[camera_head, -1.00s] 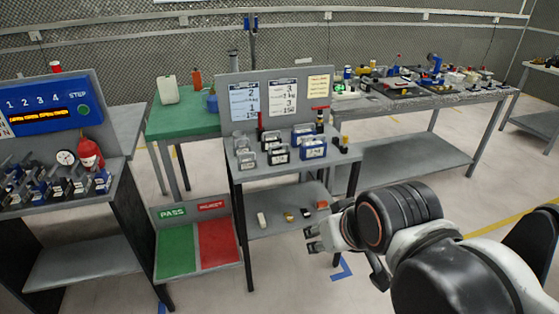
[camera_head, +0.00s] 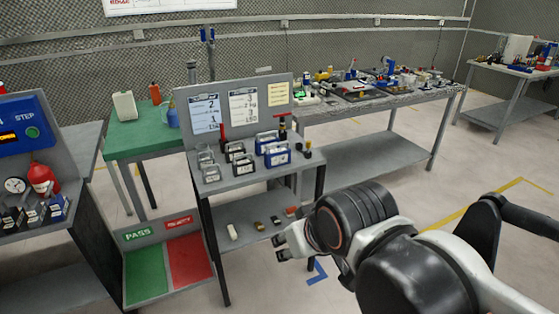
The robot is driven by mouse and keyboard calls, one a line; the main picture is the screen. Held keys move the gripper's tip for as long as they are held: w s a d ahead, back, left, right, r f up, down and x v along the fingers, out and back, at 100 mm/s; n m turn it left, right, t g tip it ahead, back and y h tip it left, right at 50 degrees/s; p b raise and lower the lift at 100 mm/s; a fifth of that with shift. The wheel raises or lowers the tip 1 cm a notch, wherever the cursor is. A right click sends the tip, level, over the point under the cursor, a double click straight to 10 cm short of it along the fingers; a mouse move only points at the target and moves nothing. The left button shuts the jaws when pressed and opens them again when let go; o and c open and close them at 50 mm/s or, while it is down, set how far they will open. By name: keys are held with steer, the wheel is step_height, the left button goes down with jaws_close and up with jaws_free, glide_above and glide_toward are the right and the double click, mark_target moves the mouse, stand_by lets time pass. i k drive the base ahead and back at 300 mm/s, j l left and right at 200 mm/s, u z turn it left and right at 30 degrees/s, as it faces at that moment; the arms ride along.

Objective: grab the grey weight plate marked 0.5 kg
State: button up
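Several small weights with handles stand in rows on the top of the grey bench (camera_head: 240,183), some grey, some black and some blue. The grey ones (camera_head: 207,165) are at the left of the group. Their markings are too small to read, so I cannot tell which is 0.5 kg. My gripper (camera_head: 280,247) is in front of the bench, lower than its top and near the right end of its lower shelf. Its fingers point left, look apart and hold nothing.
The bench has an upright back panel (camera_head: 222,88) with posted sheets. Small items, including a white one (camera_head: 232,232), lie on its lower shelf. A green and red PASS/REJECT board (camera_head: 145,275) stands to the left. Open floor (camera_head: 400,200) lies to the right.

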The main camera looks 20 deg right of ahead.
mark_target(212, 177)
steer(key=z, duration=0.75)
steer(key=j+z, duration=0.3)
steer(key=z, duration=0.15)
steer(key=j+z, duration=0.3)
steer(key=z, duration=0.15)
steer(key=j+z, duration=0.4)
steer(key=k+j+z, duration=0.1)
steer(key=z, duration=0.35)
steer(key=k+j+z, duration=0.15)
steer(key=j+z, duration=0.15)
steer(key=z, duration=0.15)
steer(key=k+j+z, duration=0.15)
steer(key=k+j, duration=0.45)
steer(key=k+j+z, duration=0.15)
steer(key=k+j, duration=0.5)
steer(key=k+j+z, duration=0.15)
steer(key=k+j, duration=0.4)
steer(key=k+z, duration=0.1)
